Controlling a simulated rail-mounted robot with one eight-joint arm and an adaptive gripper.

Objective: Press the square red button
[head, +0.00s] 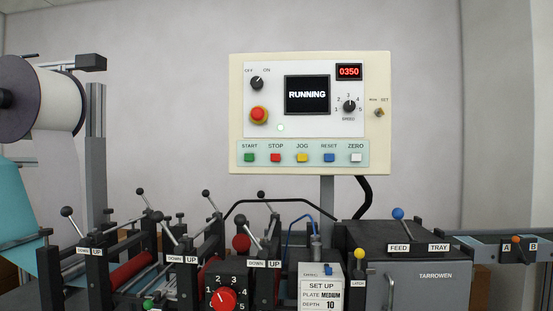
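The square red button (275,157) sits under the label STOP in the lower strip of the control panel (380,70). It is between the green START button (249,157) and the yellow JOG button (302,157). The screen (307,95) reads RUNNING, and the red display (349,72) reads 0350. My gripper is not in view.
Blue RESET (329,157) and white ZERO (356,157) buttons are to the right. Below stand black-knobbed levers (142,193), a red dial (225,299), a blue-knobbed lever (398,214) and a grey cabinet (430,289). The space before the panel looks clear.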

